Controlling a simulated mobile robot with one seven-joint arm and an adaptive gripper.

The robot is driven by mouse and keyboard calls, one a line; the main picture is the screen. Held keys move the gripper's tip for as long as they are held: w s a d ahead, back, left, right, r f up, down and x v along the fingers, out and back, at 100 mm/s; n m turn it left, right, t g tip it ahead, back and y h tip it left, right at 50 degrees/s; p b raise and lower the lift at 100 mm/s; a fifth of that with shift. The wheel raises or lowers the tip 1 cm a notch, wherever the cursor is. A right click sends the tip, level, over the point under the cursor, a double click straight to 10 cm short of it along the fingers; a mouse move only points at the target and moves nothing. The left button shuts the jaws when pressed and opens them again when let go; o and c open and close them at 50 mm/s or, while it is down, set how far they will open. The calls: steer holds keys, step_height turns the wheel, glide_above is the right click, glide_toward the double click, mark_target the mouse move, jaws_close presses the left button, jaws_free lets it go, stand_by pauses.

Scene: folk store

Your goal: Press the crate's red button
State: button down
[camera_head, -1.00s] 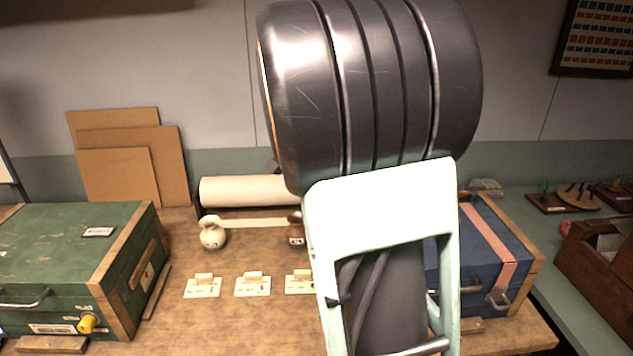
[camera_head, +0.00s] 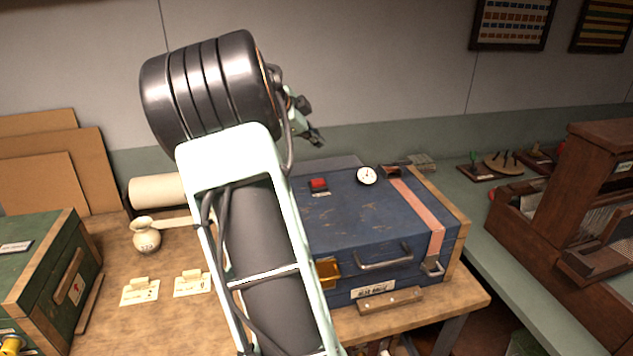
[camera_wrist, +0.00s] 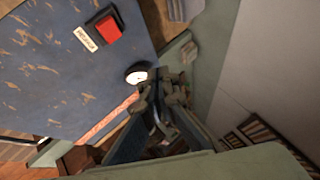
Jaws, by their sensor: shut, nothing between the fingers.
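The blue crate (camera_head: 345,225) stands on the wooden table, with a red button (camera_head: 318,184) on its lid near the back left. The button is in a dark square housing and also shows in the wrist view (camera_wrist: 109,29), beside a small white label. A round white dial (camera_head: 366,176) is on the lid to the right of the button. My gripper (camera_head: 312,120) is above and behind the crate's lid, apart from the button. In the wrist view my gripper (camera_wrist: 152,100) is shut and empty, with its fingers overlapping the view near the dial.
A green crate (camera_head: 22,258) stands at the left. A cream jar (camera_head: 146,236) and small cards (camera_head: 140,291) lie between the crates. A paper roll (camera_head: 157,190) and brown boards (camera_head: 50,165) are at the back. A wooden loom-like frame (camera_head: 590,200) stands at the right.

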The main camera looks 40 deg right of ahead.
steer(key=shift+f, duration=0.1)
steer(key=b, duration=0.3)
glide_above(321, 179)
steer(key=a, duration=0.2)
step_height(321, 179, down, 8)
steer(key=shift+s+r, duration=0.1)
steer(key=shift+r, duration=0.05)
steer(key=shift+f+b, duration=0.5)
steer(key=shift+b, duration=0.4)
steer(key=shift+f+b, duration=0.2)
steer(key=shift+b, duration=0.15)
steer(key=shift+f+b, duration=0.2)
steer(key=shift+b, duration=0.3)
steer(key=shift+f+b, duration=0.55)
steer(key=shift+b, duration=0.2)
stand_by(0.8)
steer(key=shift+r, duration=0.1)
steer(key=shift+r+p, duration=0.3)
steer(key=shift+r, duration=0.6)
